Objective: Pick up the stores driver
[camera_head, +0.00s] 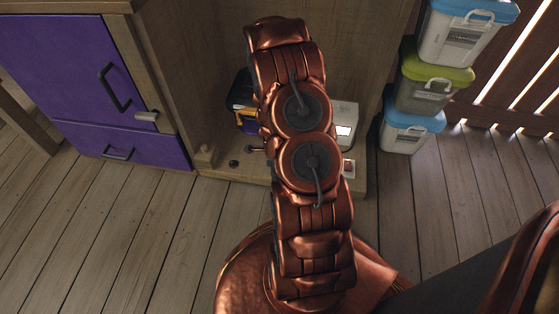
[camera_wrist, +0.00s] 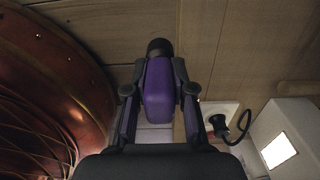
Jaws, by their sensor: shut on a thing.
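The stores driver (camera_wrist: 158,92), a purple body with a rounded black end, is between the two dark fingers of my gripper (camera_wrist: 160,88) in the wrist view. In the head view my copper-coloured arm covers the gripper and the driver, so neither can be made out there.
A black, yellow and purple item (camera_head: 243,115) and a white box (camera_head: 344,120) stand in the wooden cabinet, beside my arm. Purple doors (camera_head: 70,75) are at left. Lidded bins (camera_head: 435,88) are stacked at right. The plank floor (camera_head: 110,220) is clear at left.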

